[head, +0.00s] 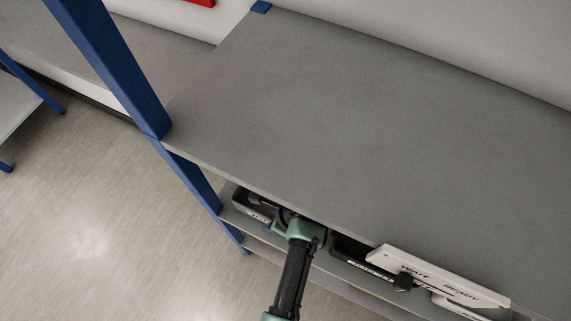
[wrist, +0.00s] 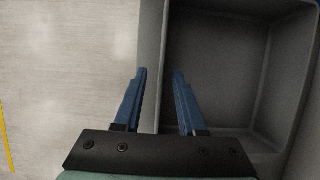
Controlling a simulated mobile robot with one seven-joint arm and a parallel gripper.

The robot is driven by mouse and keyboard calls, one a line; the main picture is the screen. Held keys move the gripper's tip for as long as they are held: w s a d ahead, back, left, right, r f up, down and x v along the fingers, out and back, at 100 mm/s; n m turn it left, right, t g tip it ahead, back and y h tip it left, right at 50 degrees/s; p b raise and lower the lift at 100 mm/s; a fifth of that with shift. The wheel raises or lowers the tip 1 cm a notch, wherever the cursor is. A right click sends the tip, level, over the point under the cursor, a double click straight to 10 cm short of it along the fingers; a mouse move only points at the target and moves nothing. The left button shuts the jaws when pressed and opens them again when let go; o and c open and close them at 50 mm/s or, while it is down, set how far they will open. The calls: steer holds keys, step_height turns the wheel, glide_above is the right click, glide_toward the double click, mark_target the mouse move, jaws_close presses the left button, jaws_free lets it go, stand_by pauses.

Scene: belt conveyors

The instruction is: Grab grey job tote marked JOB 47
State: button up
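A grey tote (wrist: 285,85) fills the right of the wrist view, and its inside looks empty. My gripper (wrist: 159,72) is open over the tote's left wall. One blue finger is on the outer side over the floor and the other is on the inner side, with gaps to the wall. In the head view my arm reaches under the worktop, and my fingers are hidden there. A dark tote (head: 251,204) with a pale label shows left of my arm, and another dark tote (head: 350,254) shows to the right. I cannot read JOB 47 on either label.
A wide grey worktop (head: 380,130) overhangs the lower shelf, with a blue post (head: 110,60) at its left end. Open floor (head: 90,220) lies to the left.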

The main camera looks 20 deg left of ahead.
mark_target(268, 220)
steer(key=x, duration=0.4)
steer(key=shift+d+f, duration=0.1)
steer(key=shift+f, duration=0.05)
steer(key=shift+c, duration=0.3)
jaws_close()
steer(key=shift+w, duration=0.1)
stand_by(0.9)
